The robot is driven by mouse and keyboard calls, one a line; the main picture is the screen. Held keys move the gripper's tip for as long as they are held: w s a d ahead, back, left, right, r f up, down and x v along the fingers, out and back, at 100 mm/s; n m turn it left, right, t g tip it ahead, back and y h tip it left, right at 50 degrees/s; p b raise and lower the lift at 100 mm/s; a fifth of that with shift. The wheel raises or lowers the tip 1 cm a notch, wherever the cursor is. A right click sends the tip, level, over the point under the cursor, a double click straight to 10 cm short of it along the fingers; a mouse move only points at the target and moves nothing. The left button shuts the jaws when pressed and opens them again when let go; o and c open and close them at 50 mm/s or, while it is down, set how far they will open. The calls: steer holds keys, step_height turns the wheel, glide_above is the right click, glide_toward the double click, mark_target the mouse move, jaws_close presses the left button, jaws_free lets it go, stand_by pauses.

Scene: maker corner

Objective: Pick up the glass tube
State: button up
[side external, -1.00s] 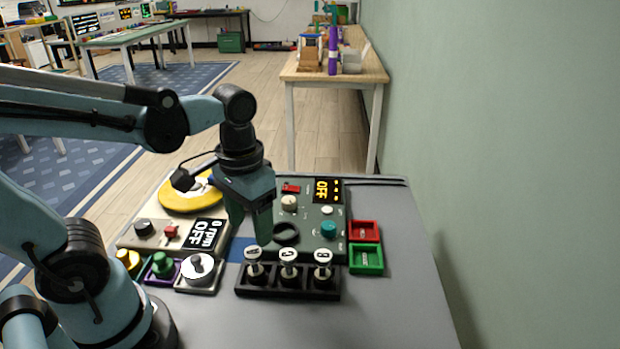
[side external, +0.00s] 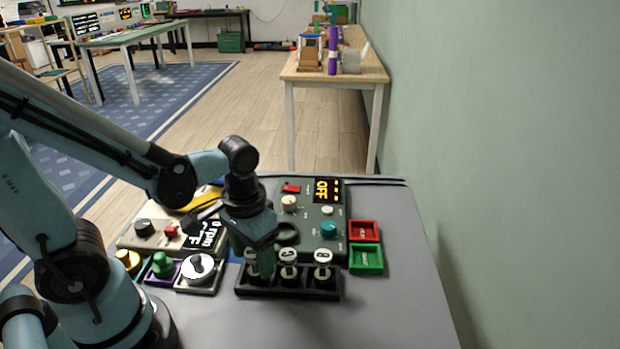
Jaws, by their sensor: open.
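A black rack (side external: 310,294) stands on the grey table and holds three small pieces with round white lettered tops. They are the left one (side external: 251,257), the middle one (side external: 288,255) and the right one (side external: 323,256); I take these to be the glass tubes, though their bodies are mostly hidden in the rack. My gripper (side external: 262,270) points down, open, at the left tube. A finger covers part of that tube's right side. I cannot tell whether the fingers touch it. Nothing is seen held.
Behind the rack is a dark green panel device (side external: 330,210) with knobs and an OFF display. A beige device (side external: 146,238) stands left, partly behind my arm. Red (side external: 364,231) and green (side external: 366,259) trays sit right. Knob blocks (side external: 199,270) stand left. The table's front right is clear.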

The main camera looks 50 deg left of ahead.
steer(key=shift+f, duration=0.2)
steer(key=c, duration=1.1)
steer(key=shift+c, duration=0.2)
steer(key=shift+r, duration=0.2)
